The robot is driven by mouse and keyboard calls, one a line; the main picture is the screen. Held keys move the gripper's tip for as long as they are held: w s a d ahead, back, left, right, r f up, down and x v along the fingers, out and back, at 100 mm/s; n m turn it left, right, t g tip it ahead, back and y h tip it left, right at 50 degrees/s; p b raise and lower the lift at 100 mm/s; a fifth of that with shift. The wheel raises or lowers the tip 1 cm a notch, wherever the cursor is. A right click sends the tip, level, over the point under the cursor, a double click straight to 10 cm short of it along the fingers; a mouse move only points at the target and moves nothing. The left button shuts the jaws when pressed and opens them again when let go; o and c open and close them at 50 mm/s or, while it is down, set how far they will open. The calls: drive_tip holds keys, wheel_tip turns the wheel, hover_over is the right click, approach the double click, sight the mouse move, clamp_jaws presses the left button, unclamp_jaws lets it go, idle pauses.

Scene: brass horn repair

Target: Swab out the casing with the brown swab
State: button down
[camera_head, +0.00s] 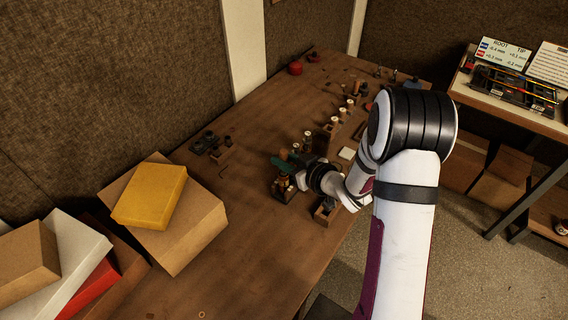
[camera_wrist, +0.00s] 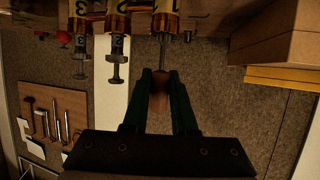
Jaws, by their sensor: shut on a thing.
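My gripper (camera_wrist: 160,88) has dark green fingers shut on the brown handle (camera_wrist: 158,100) of the swab. A thin grey rod (camera_wrist: 162,52) runs from the handle to the end of a brass casing (camera_wrist: 165,22), in line with it. How far the rod is inside the casing is hidden. Two more brass casings, one marked 2 (camera_wrist: 117,45) and one marked 3 (camera_wrist: 80,40), stand beside it with metal stems and buttons. In the head view, my gripper (camera_head: 283,163) is over the brass part (camera_head: 283,186) on the bench, and the brown handle (camera_head: 284,154) shows between the fingers.
Cardboard boxes, with a yellow box (camera_head: 150,196) on top, stand at the left. Several small bottles and blocks (camera_head: 335,122) line the bench beyond my gripper. Dark small parts (camera_head: 208,142) lie left of it. A tool board (camera_wrist: 52,118) shows in the wrist view.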

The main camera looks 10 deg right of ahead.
drive_tip(key=shift+f, duration=1.5)
drive_tip(key=shift+r, duration=5.8)
drive_tip(key=shift+r, duration=0.25)
drive_tip(key=s+r+h, duration=0.1)
drive_tip(key=s+r, duration=0.2)
drive_tip(key=r, duration=0.3)
drive_tip(key=s+r+m, duration=0.1)
drive_tip(key=s+r, duration=0.2)
drive_tip(key=r, duration=0.3)
drive_tip(key=s+r+m+t+h, duration=0.1)
drive_tip(key=s+r, duration=0.2)
drive_tip(key=r, duration=0.4)
drive_tip(key=shift+s+d+h, duration=0.3)
